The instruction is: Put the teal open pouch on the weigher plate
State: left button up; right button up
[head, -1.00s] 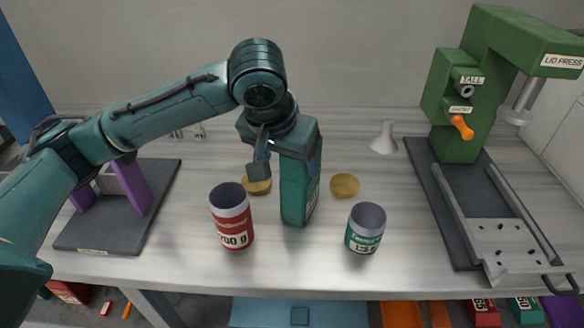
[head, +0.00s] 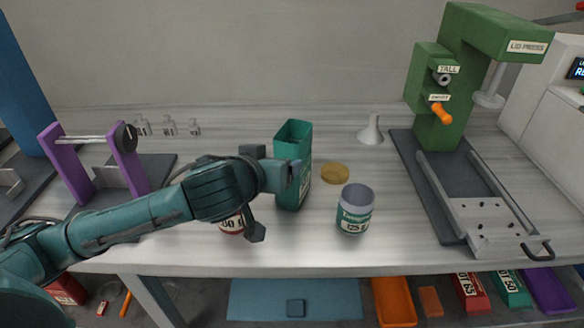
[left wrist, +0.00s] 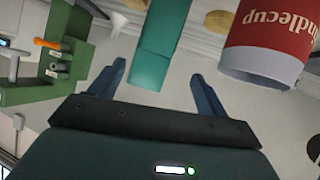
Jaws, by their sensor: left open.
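The teal open pouch (head: 291,190) stands upright on the bench, its open top facing up. It also shows in the left wrist view (left wrist: 158,45), between and beyond the two fingers. My left gripper (head: 278,200) is open and low, close to the left side of the pouch. Its fingers (left wrist: 160,85) show spread apart in the wrist view, with nothing held. I cannot tell whether they touch the pouch. I cannot make out the weigher plate for certain. A white device with a lit display (head: 577,68) is cut off at the right edge.
A red labelled cup (head: 231,224) is partly hidden behind my left arm. A teal-labelled cup (head: 354,212) stands right of the pouch, near a yellow disc (head: 334,173). A white funnel (head: 371,132) and green lid press (head: 438,95) stand further right. A purple stand (head: 75,165) is left.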

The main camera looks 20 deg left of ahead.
aim_at(287, 150)
pick_arm(q)
jog(key=w+t, duration=0.1)
jog(key=w+d+m+t+h, duration=0.1)
jog(key=t, duration=0.1)
jog(key=w+m+t, duration=0.1)
jog(key=t, duration=0.1)
jog(key=shift+w+d+r+h, duration=0.1)
jog(key=shift+w+d+h, duration=0.05)
jog(key=shift+d+h, duration=0.15)
jog(key=shift+t, duration=0.3)
jog(key=w, duration=0.1)
jog(key=w+p, duration=0.1)
jog(key=w, duration=0.3)
jog(key=shift+w+r+p, duration=0.1)
jog(key=shift+r+p, duration=0.25)
jog(key=shift+w+f, duration=0.1)
jog(key=shift+w, duration=0.2)
pick_arm(e)
jog(key=shift+w+d+r, duration=0.25)
jog(key=shift+w+d, duration=0.25)
jog(key=shift+w, duration=0.2)
pick_arm(q)
jog(key=c, duration=0.8)
pick_arm(e)
jog(key=shift+w+r, duration=0.1)
jog(key=shift+r, duration=0.1)
pick_arm(q)
jog(key=shift+c, duration=0.2)
